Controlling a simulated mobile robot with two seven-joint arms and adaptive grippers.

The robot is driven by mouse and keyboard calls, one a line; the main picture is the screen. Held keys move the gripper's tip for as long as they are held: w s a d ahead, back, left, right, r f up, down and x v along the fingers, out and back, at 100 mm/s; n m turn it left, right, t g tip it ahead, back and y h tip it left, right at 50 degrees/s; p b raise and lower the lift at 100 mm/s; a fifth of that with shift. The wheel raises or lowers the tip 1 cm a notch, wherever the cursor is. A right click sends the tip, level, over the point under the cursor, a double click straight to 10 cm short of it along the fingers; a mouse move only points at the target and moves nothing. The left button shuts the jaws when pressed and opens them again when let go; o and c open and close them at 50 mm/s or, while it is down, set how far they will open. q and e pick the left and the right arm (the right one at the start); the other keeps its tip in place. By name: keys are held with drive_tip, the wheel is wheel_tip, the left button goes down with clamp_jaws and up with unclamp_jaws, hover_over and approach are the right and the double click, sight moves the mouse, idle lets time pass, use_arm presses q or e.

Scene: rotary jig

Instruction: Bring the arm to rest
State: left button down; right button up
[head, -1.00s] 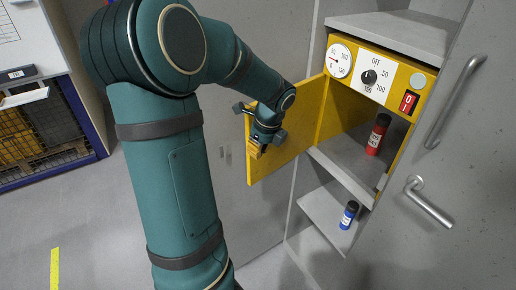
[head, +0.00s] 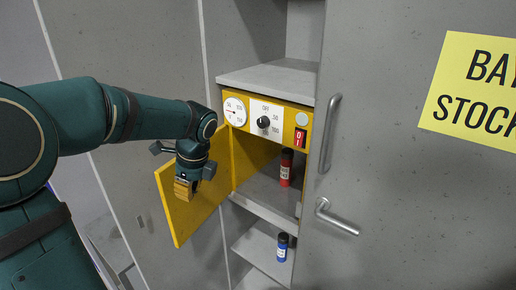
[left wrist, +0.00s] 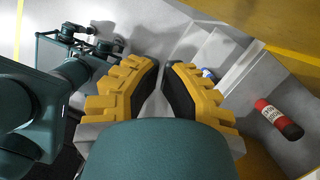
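My left gripper (head: 184,188) hangs in front of the open yellow door (head: 205,205) of the cabinet, fingers pointing down. The left wrist view shows its two yellow fingers (left wrist: 162,88) with black pads, a narrow gap between them and nothing held. I cannot tell from the head view whether it touches the door. My left arm (head: 130,122) reaches in from the left. In the left wrist view, a dark, small part of my other arm shows at upper left; its finger state is unclear.
The yellow panel carries a gauge (head: 235,111), a knob (head: 263,122) and a red switch (head: 299,138). A red bottle (head: 286,168) stands inside the compartment. A blue bottle (head: 282,247) stands on the lower shelf. Door handles (head: 330,133) and a yellow sign (head: 480,90) are to the right.

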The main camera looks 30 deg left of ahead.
use_arm(q)
drive_tip(key=w+d+f+n+t+h+b, duration=0.1)
drive_tip(key=w+d+f+n+h, duration=0.15)
drive_tip(key=d+f, duration=0.7)
drive_tip(key=w+d+f+n+h, duration=0.1)
drive_tip(key=w+d+f+n, duration=0.25)
drive_tip(key=d+f, duration=0.6)
drive_tip(key=s+d+f+n+h, duration=0.1)
drive_tip(key=s+d+f+n, duration=0.1)
drive_tip(key=d+f, duration=0.3)
drive_tip(key=s+d+f+n+t+h+b, duration=0.1)
drive_tip(key=s+d+f+n, duration=0.2)
drive_tip(key=d+f+n, duration=0.2)
drive_tip(key=s+d+f+n+h, duration=0.1)
drive_tip(key=s+d+f+n, duration=0.1)
drive_tip(key=f, duration=0.5)
drive_tip(key=d+n, duration=0.1)
drive_tip(key=d, duration=0.1)
drive_tip(key=shift+s+d+f+n+t, duration=0.3)
drive_tip(key=shift+s+d+t, duration=0.1)
drive_tip(key=shift+s+a, duration=0.1)
